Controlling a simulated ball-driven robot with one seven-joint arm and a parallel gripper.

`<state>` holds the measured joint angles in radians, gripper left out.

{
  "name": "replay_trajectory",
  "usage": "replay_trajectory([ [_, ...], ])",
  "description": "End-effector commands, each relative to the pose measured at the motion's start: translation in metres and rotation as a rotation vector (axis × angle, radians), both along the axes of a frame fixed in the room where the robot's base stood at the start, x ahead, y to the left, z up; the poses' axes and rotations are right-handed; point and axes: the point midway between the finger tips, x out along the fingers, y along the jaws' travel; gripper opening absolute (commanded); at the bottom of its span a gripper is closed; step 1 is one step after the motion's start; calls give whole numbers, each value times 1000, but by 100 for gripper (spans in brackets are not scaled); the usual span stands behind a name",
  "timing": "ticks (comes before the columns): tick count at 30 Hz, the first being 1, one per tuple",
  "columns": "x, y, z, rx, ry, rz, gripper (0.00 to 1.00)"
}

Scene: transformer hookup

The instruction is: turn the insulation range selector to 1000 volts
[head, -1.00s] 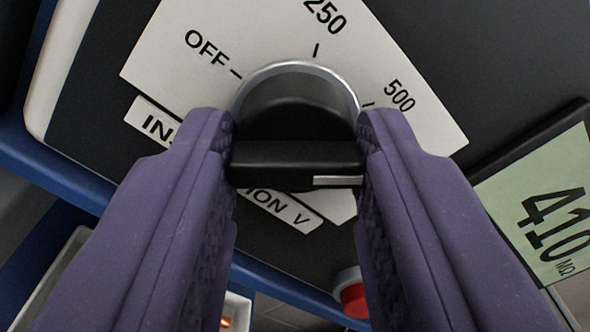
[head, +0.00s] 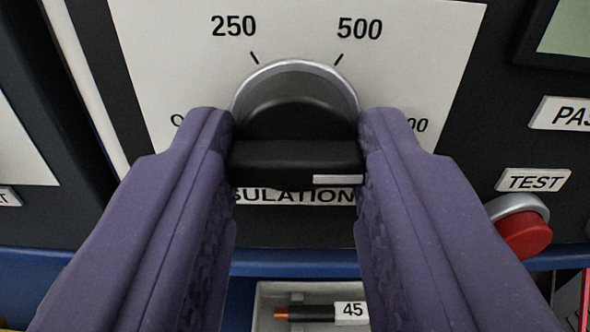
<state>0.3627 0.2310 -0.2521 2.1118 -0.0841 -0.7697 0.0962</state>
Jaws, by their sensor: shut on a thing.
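The insulation range selector (head: 295,155) is a black knob with a bar grip and a silver ring, in the middle of the head view. My gripper (head: 298,165) is shut on its bar, one purple finger on each side. The bar lies level, with its white mark at the right end. That end faces the side of a label ending in "00" (head: 417,125), mostly hidden by the right finger. The marks 250 (head: 233,27) and 500 (head: 359,29) show above the knob. The tick by the right label is hidden, so exact alignment cannot be told.
A red TEST button (head: 525,235) stands out at the right, below a PASS label (head: 562,114) and part of a display (head: 568,28). Below the panel, a pale tray (head: 268,300) holds a lead tagged 45 (head: 349,310).

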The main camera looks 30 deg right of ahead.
Motion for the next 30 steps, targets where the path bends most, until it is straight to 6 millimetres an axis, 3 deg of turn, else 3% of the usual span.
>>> replay_trajectory([
  [17,0,0,1,32,-21,0,7],
  [18,0,0,1,32,-21,0,39],
  [21,0,0,1,31,-20,0,62],
  [30,-1,1,1,31,-20,0,63],
])
